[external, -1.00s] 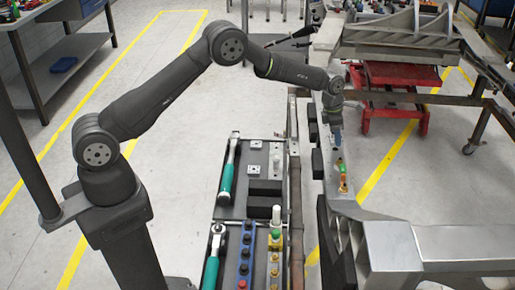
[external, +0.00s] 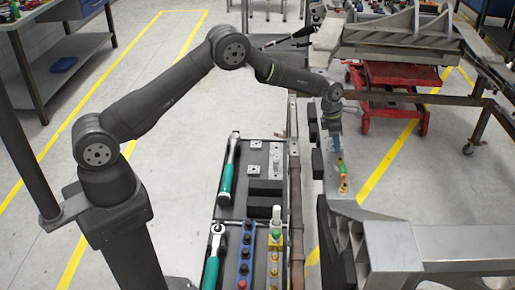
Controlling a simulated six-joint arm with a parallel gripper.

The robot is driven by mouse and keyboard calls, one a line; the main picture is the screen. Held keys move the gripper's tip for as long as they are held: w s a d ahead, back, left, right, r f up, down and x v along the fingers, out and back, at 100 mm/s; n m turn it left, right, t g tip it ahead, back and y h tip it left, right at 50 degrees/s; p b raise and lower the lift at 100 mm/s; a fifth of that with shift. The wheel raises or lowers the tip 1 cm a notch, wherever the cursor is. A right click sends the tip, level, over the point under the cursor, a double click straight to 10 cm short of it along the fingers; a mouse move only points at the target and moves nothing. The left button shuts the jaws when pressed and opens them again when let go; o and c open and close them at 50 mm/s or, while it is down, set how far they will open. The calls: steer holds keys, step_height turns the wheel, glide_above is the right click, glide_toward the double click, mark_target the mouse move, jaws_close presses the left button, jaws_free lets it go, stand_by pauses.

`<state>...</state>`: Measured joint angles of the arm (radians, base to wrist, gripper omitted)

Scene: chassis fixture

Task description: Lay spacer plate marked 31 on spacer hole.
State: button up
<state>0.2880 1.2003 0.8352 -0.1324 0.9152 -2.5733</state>
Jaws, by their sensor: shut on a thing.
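My gripper (external: 337,130) points down over the grey metal chassis rail (external: 346,208), right of the tool tray. It is shut on a small part at its fingertips. That part is too small and hidden to make out, and no number 31 can be read. Two small square plates with a central hole, one at the back (external: 255,143) and one in front of it (external: 253,170), lie in the tray. The spacer hole cannot be made out. An orange and green piece (external: 342,175) stands on the rail just in front of my fingertips.
The tray (external: 232,208) holds teal-handled ratchets (external: 227,180), black blocks (external: 264,188), a blue strip (external: 246,255) and a yellow-based part (external: 276,240). Black blocks (external: 317,162) line the rail's left side. A red cart (external: 400,85) stands behind the chassis.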

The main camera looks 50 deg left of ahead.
steer(key=shift+f, duration=0.35)
stand_by(0.4)
steer(key=o, duration=1.3)
steer(key=shift+o, duration=0.2)
steer(key=w+d+v, duration=0.1)
steer(key=v, duration=0.7)
steer(key=shift+r, duration=0.6)
steer(key=shift+w+d, duration=0.1)
steer(key=shift+s+a+f+x, duration=0.1)
steer(key=shift+s+a+x, duration=0.1)
steer(key=shift+x, duration=1.2)
steer(key=shift+s+a+f+x, duration=0.1)
steer(key=shift+s+a+x, duration=0.15)
steer(key=shift+x, duration=1.1)
steer(key=shift+s+a+x, duration=0.2)
steer(key=shift+x, duration=1.2)
